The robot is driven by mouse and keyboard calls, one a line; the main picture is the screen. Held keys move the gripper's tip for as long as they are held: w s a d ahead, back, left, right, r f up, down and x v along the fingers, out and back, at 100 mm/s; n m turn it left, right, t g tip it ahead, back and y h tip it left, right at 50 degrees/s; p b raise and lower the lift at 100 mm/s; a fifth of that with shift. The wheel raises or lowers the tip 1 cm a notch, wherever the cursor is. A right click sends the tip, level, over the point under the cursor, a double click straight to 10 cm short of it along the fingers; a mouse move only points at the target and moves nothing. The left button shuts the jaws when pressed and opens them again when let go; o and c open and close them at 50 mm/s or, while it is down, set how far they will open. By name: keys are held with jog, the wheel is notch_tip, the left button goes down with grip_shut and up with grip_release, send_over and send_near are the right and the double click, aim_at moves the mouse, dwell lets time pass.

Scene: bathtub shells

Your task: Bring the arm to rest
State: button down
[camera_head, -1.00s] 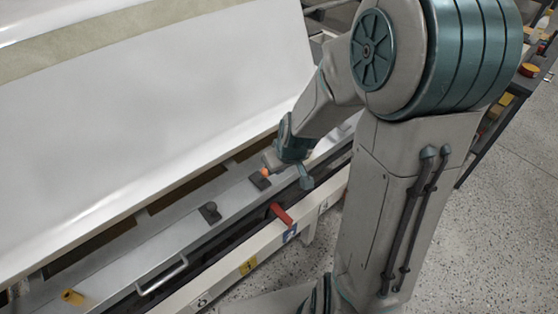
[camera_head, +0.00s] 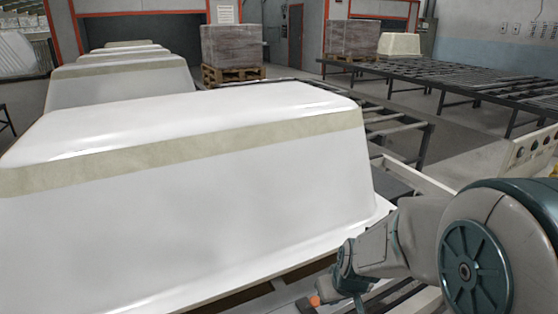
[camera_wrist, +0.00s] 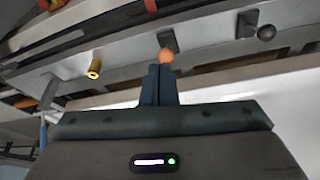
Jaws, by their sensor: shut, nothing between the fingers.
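My gripper (camera_wrist: 161,84) is shut and empty in the wrist view, its two dark fingers together. An orange ball knob (camera_wrist: 166,56) on a dark base shows just beyond the fingertips; I cannot tell if they touch. In the head view the orange knob (camera_head: 314,300) is at the bottom edge, beside my wrist, and the fingers are hard to make out. My arm reaches in from the right, bent low beside a white bathtub shell (camera_head: 200,220).
A black ball knob (camera_wrist: 266,32) and a yellow cylinder (camera_wrist: 94,68) are on the rail by my gripper. More shells (camera_head: 120,80) stand behind. A wrapped pallet load (camera_head: 232,46) and roller conveyors (camera_head: 470,85) lie farther back.

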jog(key=s+r+m+p, duration=0.1)
jog(key=s+r+p, duration=0.2)
jog(key=s+r, duration=0.3)
jog(key=s+r+m+g+p, duration=0.1)
jog(key=s+r+p, duration=0.2)
jog(key=s+r, duration=0.3)
notch_tip(320, 180, up, 6)
jog(key=shift+s+d+f+m+h, duration=0.15)
jog(key=shift+s+d+m+h, duration=0.15)
jog(key=shift+s+d+m, duration=0.1)
